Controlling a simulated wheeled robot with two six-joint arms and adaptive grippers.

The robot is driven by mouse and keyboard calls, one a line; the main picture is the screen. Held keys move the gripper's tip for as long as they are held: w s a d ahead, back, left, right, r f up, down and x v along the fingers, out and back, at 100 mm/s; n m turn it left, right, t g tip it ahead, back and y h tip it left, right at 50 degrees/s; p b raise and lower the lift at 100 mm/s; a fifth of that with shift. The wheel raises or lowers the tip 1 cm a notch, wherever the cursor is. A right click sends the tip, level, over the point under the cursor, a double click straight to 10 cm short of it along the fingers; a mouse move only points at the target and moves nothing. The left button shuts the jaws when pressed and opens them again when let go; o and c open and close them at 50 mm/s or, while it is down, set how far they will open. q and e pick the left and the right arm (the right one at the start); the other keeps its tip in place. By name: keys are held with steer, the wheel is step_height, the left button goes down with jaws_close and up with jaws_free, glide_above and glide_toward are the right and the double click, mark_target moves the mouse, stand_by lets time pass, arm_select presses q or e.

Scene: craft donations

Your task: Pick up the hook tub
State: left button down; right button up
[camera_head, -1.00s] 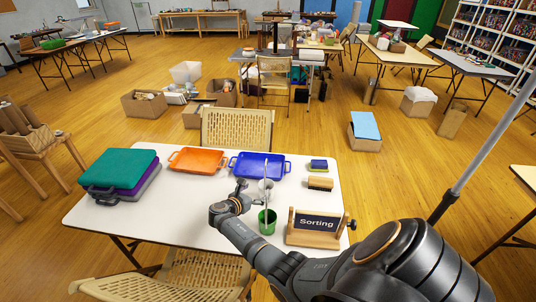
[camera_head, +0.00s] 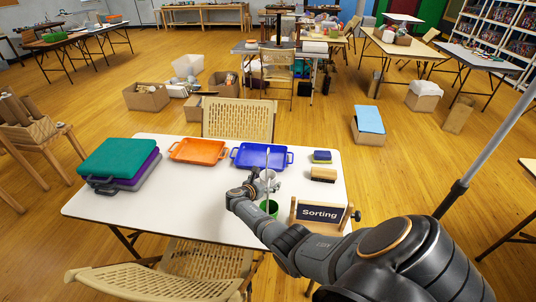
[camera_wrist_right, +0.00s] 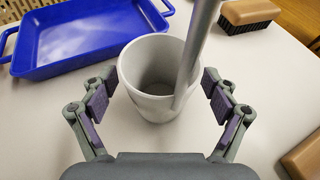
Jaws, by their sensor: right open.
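A pale grey tub (camera_wrist_right: 152,62), upright on the white table, has a long grey rod standing in it. I take it for the hook tub. In the head view the tub (camera_head: 268,174) is partly hidden by my right gripper (camera_head: 266,187). In the right wrist view my right gripper (camera_wrist_right: 160,98) is open, with one finger on each side of the tub. Gaps show between the finger pads and the tub wall. My left gripper is not in view.
A blue tray (camera_head: 262,156) and an orange tray (camera_head: 198,150) lie behind. Brushes (camera_head: 323,174) lie to the right. The table's left middle is clear.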

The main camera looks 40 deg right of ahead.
steer(key=shift+w+d+f, duration=0.1)
steer(key=shift+d+f, duration=0.1)
steer(key=shift+d, duration=0.1)
steer(key=shift+r, duration=0.1)
steer(key=c, duration=1.4)
steer(key=shift+o, duration=0.2)
steer(key=shift+r+p, duration=0.35)
steer(key=shift+r, duration=0.15)
step_height(320, 180, up, 9)
steer(key=p, duration=0.2)
steer(key=shift+p, duration=0.3)
